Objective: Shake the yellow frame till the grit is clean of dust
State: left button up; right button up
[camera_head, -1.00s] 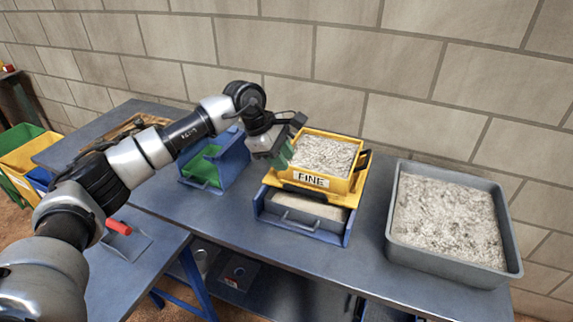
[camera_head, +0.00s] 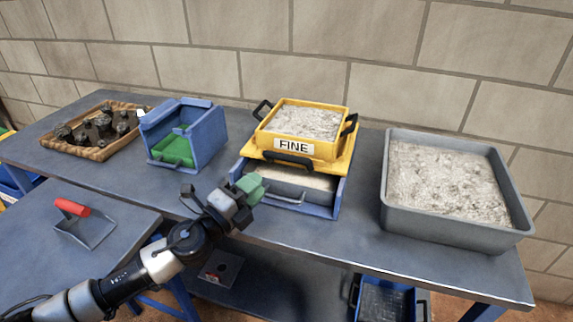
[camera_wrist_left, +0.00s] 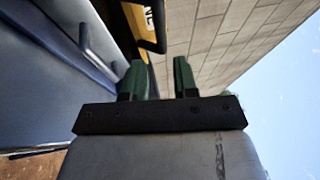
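The yellow frame (camera_head: 322,150), labelled FINE, stands level on a blue stand (camera_head: 326,208). It has black handles at its left, right and front. Pale grey grit (camera_head: 304,121) with darker specks fills it. Under it, a drawer with pale fine material (camera_head: 290,181) and a grey pull handle sits in the stand. My left gripper (camera_head: 252,188), with green fingertips, is in front of the stand's left corner, apart from the frame. In the left wrist view its fingers (camera_wrist_left: 159,80) are spread with nothing between them; part of the yellow frame (camera_wrist_left: 135,20) shows beyond. My right gripper is not in view.
A large grey tray of grit (camera_head: 388,205) stands at the right. A blue bin with a green inside (camera_head: 213,140) and a wicker tray of dark lumps (camera_head: 88,150) stand at the left. A red-handled scoop (camera_head: 72,208) lies on the lower bench. A wall is behind.

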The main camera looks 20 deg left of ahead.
aim_at(284, 160)
pick_arm(q)
jog(key=p+x, duration=0.2)
jog(key=x, duration=0.7)
jog(key=shift+w+r, duration=0.1)
jog(key=shift+w, duration=0.05)
jog(key=shift+w+d, duration=0.35)
jog(key=shift+w, duration=0.3)
jog(key=shift+c, duration=0.3)
grip_shut()
